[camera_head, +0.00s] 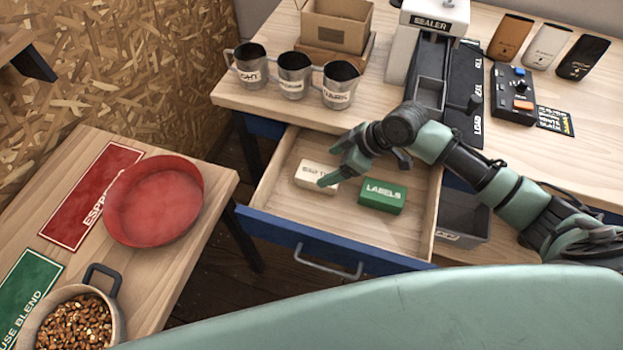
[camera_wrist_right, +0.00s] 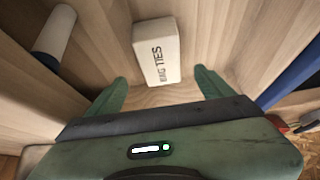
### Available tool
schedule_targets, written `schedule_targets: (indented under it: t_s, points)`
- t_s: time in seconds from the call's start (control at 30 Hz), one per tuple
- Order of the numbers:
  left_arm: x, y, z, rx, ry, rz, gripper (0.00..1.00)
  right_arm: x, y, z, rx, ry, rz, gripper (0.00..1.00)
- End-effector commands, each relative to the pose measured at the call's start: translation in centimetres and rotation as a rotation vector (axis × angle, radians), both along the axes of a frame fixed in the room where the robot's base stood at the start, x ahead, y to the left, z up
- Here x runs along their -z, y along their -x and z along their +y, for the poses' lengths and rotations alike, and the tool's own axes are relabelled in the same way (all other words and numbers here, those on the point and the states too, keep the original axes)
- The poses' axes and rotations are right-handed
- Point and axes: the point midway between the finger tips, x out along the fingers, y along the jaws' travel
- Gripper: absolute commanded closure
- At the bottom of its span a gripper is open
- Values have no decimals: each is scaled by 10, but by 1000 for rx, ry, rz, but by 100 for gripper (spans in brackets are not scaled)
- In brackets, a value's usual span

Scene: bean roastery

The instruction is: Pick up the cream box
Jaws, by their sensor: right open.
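The cream box (camera_head: 314,174) lies in the open drawer, left of a green box marked LABELS (camera_head: 382,196). My right gripper (camera_head: 343,170) is open above the drawer and covers part of the cream box's right side in the head view. In the right wrist view the cream box (camera_wrist_right: 157,52) reads BAG TIES and lies ahead of the two spread green fingers (camera_wrist_right: 160,92), roughly between their lines. Nothing is between the fingers. My left gripper is not in view.
The wooden drawer (camera_head: 290,232) has walls around the boxes and a blue front. Several metal cups (camera_head: 291,76) and a sealer (camera_head: 430,50) stand on the bench above. A red tray (camera_head: 153,201) rests on the left table. The drawer's front floor is bare.

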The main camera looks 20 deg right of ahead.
Motion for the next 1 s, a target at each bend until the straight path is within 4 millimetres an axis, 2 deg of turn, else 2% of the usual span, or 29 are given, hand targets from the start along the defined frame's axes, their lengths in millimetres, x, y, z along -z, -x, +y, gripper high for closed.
schedule_targets:
  t_s: [0.1, 0.6, 0.9, 1.0]
  points:
    - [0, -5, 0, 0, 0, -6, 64, 9, -3, -4, -2, 25, 8, 18]
    - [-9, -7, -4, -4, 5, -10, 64, 63, -16, 27, -1, 21, 8, 18]
    - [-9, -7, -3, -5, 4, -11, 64, 67, -18, 29, -2, 22, 5, 18]
    - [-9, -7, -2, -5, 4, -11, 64, 67, -18, 29, -2, 22, 6, 46]
